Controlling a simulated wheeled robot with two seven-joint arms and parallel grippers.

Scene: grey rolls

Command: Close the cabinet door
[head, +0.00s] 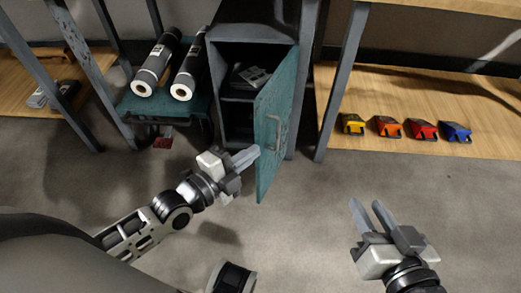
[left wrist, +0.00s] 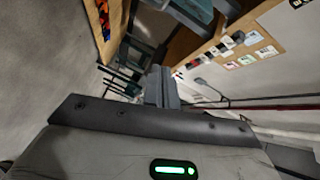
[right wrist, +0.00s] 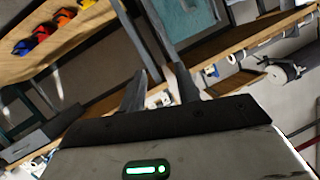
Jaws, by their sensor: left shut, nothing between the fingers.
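The grey cabinet (head: 250,32) stands at the back centre of the head view, with its teal door (head: 273,155) swung open toward me. The door's handle (head: 281,130) shows on the face turned right. A dark inside with a shelf and a grey item (head: 250,76) is visible through the opening. My left gripper (head: 256,150) is shut and empty, its tips at the door's free edge; I cannot tell if they touch it. It also shows shut in the left wrist view (left wrist: 162,82). My right gripper (head: 366,204) is open and empty, right of the door, over the floor.
Two dark rolls with white ends (head: 166,66) lie on a teal stand (head: 133,107) left of the cabinet. A wooden shelf (head: 400,90) at right bears several coloured items (head: 422,129). Grey posts (head: 340,85) flank the cabinet. The floor in front is clear.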

